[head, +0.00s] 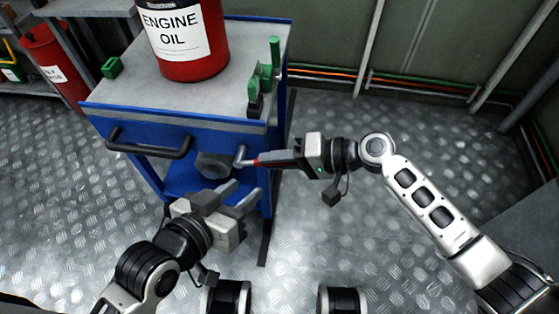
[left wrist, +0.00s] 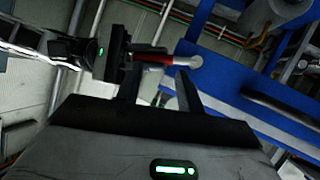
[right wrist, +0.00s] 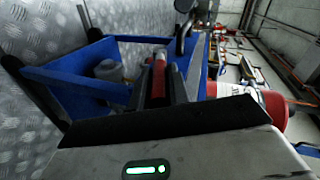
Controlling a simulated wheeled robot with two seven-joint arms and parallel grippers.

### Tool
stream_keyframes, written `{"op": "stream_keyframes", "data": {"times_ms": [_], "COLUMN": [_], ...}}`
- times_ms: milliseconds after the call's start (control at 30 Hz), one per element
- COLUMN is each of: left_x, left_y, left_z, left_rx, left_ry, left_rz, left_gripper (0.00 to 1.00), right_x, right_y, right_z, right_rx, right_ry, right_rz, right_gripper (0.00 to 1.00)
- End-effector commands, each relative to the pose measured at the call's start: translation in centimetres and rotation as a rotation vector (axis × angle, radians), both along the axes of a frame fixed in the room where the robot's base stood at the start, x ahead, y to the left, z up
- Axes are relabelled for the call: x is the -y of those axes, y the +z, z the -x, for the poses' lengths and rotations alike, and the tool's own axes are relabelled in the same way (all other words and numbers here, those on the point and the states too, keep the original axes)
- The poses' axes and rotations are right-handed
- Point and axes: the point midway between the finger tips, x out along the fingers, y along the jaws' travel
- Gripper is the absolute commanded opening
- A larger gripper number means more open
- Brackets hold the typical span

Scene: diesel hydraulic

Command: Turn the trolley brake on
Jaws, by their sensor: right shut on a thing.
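The blue trolley (head: 140,130) stands at the upper left of the head view. The brake lever (head: 242,156) is a grey bent rod on its front face, with a red grip (head: 257,162) pointing right. My right gripper (head: 268,160) is shut on the red grip, coming from the right. The red grip (right wrist: 159,78) also shows between its fingers in the right wrist view. My left gripper (head: 241,194) is open and empty, below and in front of the lever. In the left wrist view the lever (left wrist: 186,61) lies beyond the left fingers.
A red engine oil drum (head: 185,40) stands on the trolley top, with green-handled tools (head: 262,80) near its right edge. A black push handle (head: 148,150) sticks out left of the lever. The metal floor to the right (head: 325,210) is clear.

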Motion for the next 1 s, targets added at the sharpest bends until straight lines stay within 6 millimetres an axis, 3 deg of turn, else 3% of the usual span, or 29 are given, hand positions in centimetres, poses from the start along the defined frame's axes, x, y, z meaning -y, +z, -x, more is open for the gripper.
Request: {"op": "stream_keyframes", "data": {"times_ms": [300,333,400,767,1000], "left_x": [0.0,0.0,0.0,0.0,-0.2], "left_y": [0.1,0.1,0.1,0.2,-0.3], "left_z": [0.0,0.0,0.0,0.0,0.2], "left_rx": [0.003,0.003,0.003,0.001,-0.034], "left_ry": [0.0,0.0,0.0,0.0,-0.002], "left_rz": [0.002,0.002,0.002,0.0,-0.018], "left_gripper": [0.38,0.38,0.38,0.38,0.38], "right_x": [0.0,0.0,0.0,0.5,4.5], "right_y": [-0.1,-0.1,-0.1,0.1,1.6], "right_z": [-0.1,-0.1,-0.1,0.0,0.4], "right_rx": [-0.003,-0.003,-0.002,-0.002,-0.002], "right_ry": [-0.007,-0.007,-0.006,-0.005,-0.007], "right_rz": [-0.002,-0.002,-0.002,-0.001,0.002], "right_gripper": [0.0,0.24,0.4,0.4,0.4]}}
